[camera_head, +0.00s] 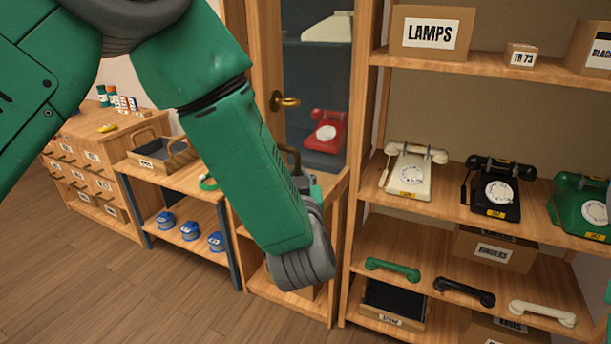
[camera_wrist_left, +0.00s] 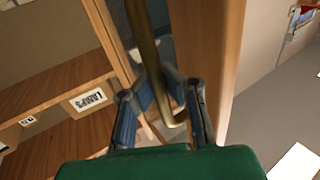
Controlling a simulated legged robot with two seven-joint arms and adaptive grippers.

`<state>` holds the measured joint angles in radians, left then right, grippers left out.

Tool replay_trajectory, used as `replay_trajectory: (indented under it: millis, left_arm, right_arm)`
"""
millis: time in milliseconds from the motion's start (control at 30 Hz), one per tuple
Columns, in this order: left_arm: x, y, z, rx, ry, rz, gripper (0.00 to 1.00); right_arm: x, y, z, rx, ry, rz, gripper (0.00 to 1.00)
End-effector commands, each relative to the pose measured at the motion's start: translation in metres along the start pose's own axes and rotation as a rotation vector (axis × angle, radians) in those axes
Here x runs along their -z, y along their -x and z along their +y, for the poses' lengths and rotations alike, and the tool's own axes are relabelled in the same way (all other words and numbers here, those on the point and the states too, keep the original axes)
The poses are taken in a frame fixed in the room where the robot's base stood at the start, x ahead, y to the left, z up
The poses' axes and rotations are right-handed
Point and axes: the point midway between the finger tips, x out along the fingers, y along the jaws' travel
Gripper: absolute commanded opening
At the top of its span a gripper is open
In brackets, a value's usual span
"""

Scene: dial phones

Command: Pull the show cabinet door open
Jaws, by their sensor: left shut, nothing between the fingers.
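The show cabinet door (camera_head: 266,50) has a wooden frame and a dark glass pane, and it looks closed in the head view. Its brass handle (camera_head: 285,101) is on the left stile. A red dial phone (camera_head: 326,131) shows behind the glass. My left gripper (camera_head: 293,160) is below the handle, mostly hidden behind my green forearm. In the left wrist view the long brass handle (camera_wrist_left: 148,50) runs down between the sides of my left gripper (camera_wrist_left: 160,88). The fingers are shut with nothing clamped; whether they hook the handle I cannot tell. My right gripper is out of view.
Open shelves (camera_head: 470,210) with several phones and handsets stand right of the cabinet. A low bench (camera_head: 190,183) with a wooden tray (camera_head: 165,153) and blue spools stands to the left, beside a drawer chest (camera_head: 90,160). The wooden floor (camera_head: 120,290) at front left is clear.

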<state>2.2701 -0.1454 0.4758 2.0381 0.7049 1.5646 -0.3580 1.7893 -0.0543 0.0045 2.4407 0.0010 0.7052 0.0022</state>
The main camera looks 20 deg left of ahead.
Motion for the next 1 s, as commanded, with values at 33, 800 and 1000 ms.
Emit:
replay_trajectory:
  millis: [33,800,1000]
  left_arm:
    - [-0.002,0.002,-0.001,0.001,-0.005,-0.006,0.00]
    - [-0.003,0.001,0.010,-0.001,-0.011,-0.006,0.32]
    - [-0.003,0.013,0.010,-0.004,-0.010,-0.006,0.32]
  right_arm:
    - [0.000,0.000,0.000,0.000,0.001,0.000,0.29]
    - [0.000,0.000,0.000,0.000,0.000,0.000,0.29]
    - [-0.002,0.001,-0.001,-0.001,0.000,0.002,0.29]
